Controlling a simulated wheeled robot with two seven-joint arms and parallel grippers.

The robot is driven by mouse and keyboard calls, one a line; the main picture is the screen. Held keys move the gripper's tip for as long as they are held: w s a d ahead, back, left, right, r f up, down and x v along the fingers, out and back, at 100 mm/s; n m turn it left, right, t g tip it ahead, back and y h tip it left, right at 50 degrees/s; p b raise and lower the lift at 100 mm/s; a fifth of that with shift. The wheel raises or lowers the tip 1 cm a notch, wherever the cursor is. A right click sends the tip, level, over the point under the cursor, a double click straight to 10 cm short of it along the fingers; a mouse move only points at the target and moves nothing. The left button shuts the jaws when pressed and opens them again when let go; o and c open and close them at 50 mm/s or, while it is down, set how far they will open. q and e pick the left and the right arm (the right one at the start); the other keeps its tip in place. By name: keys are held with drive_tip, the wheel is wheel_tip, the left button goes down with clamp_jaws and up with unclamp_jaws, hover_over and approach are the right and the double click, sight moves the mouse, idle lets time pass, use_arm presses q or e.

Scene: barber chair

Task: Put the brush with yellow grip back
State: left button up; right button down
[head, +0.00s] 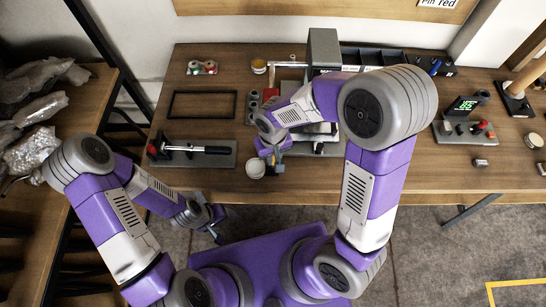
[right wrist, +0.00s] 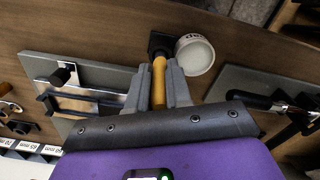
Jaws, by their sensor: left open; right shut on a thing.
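The brush has a yellow grip (right wrist: 159,82) that sits between the fingers of my right gripper (right wrist: 165,88) in the right wrist view. Its black head (right wrist: 161,44) points away from the gripper. My right gripper (head: 273,158) is shut on the brush above the front part of the table in the head view; the brush itself is hardly visible there. A white round cup (right wrist: 195,55) with dark lettering is right beside the brush head; whether they touch cannot be told. The cup also shows in the head view (head: 255,168). My left gripper (head: 210,222) is open and empty, low in front of the table.
A grey board with a black-handled tool (head: 192,153) lies left of the cup. A grey plate with metal parts (right wrist: 85,90) is on the cup's other side. A black frame (head: 203,91) lies farther back. A device with a green display (head: 463,105) stands at right.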

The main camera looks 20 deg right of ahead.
drive_tip(key=shift+f, duration=0.55)
drive_tip(key=shift+w, duration=0.1)
drive_tip(key=shift+f, duration=0.15)
drive_tip(key=c, duration=1.1)
unclamp_jaws()
drive_tip(key=shift+o, duration=0.2)
